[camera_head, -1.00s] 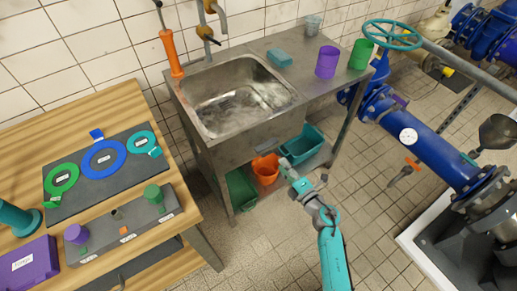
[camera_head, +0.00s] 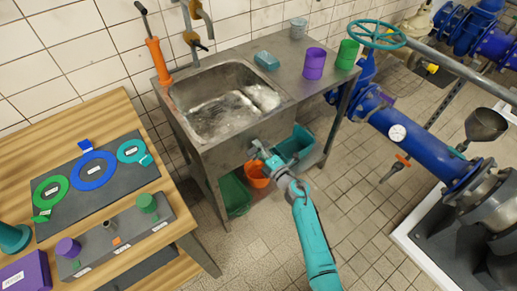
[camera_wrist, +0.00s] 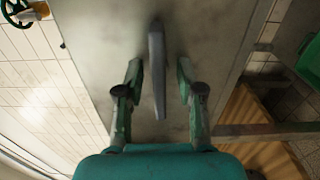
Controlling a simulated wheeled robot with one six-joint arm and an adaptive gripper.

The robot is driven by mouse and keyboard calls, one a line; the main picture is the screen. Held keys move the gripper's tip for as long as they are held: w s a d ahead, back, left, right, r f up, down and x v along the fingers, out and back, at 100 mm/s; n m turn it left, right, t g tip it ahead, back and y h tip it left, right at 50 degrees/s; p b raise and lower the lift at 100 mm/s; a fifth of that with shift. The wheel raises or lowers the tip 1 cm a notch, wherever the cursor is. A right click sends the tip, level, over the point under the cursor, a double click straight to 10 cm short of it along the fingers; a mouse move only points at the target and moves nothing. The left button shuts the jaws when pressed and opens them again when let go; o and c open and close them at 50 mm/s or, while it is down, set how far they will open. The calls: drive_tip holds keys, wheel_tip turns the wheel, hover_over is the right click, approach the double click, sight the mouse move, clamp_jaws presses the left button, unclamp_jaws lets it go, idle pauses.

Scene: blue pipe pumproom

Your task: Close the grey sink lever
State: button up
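The grey sink lever (camera_wrist: 157,70) is a thin bar against the flat metal front of the sink in the wrist view. My gripper (camera_wrist: 159,72) is open, with one finger on each side of the lever and visible gaps between fingers and bar. In the head view my gripper (camera_head: 258,151) is at the front panel of the metal sink unit (camera_head: 215,155), below the basin. There the lever is mostly hidden by the gripper, and I cannot tell it apart.
Green (camera_head: 236,196), orange (camera_head: 257,181) and teal (camera_head: 303,144) bins sit on the shelf under the sink. A wooden table (camera_head: 50,130) stands left, blue pipes (camera_head: 430,155) right. Purple (camera_head: 314,64) and green (camera_head: 347,54) cups stand on the counter.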

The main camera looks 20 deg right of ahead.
clamp_jaws()
drive_tip(key=shift+m, duration=0.4)
unclamp_jaws()
drive_tip(key=v, duration=1.2)
